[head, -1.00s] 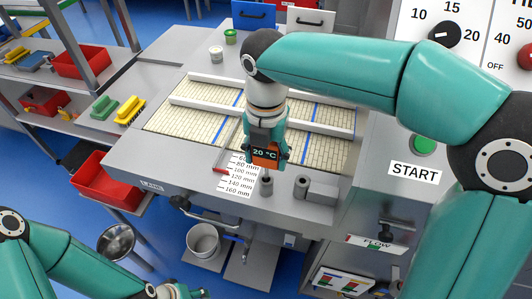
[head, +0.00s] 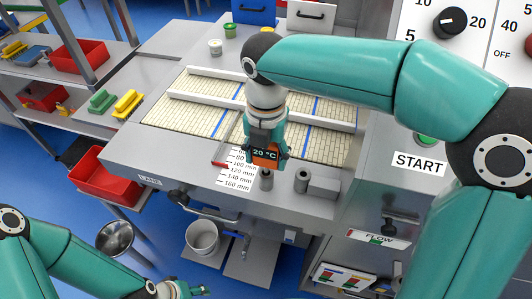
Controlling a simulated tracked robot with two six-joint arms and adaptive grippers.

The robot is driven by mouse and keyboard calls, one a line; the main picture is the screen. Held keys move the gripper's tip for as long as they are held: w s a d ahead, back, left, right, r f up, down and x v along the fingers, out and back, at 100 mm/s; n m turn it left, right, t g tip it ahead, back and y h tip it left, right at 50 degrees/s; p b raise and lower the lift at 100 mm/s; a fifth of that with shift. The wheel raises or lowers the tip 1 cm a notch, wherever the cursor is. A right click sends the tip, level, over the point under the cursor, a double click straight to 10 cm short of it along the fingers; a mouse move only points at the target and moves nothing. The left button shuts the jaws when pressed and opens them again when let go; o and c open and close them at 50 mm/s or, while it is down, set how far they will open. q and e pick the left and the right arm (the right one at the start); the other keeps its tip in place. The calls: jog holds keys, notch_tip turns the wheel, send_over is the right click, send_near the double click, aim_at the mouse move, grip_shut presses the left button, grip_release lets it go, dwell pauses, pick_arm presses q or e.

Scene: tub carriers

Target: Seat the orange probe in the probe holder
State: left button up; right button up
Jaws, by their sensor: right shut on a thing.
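The orange probe (head: 265,154) has a dark display reading 20 °C. My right gripper (head: 267,158) is shut on it, above the front part of the grey counter. Below the probe stands a short dark grey cylinder (head: 266,180) with an opening on top. A second such cylinder (head: 302,181) stands to its right, beside a grey block. I cannot tell for certain which one is the probe holder. The probe's lower end seems to be over or in the first cylinder; the depth is unclear. My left gripper (head: 198,290) is low at the bottom edge, small and partly cut off.
A white depth scale (head: 238,178) in mm lies left of the cylinders, with a red marker (head: 220,164). The tiled conveyor (head: 205,115) with white rails lies behind. A START panel (head: 419,163) is at right.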

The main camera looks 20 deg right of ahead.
jog(key=shift+f, duration=0.35)
jog(key=o, duration=1.3)
jog(key=shift+c, duration=0.2)
notch_tip(320, 180, up, 11)
jog(key=shift+r, duration=0.45)
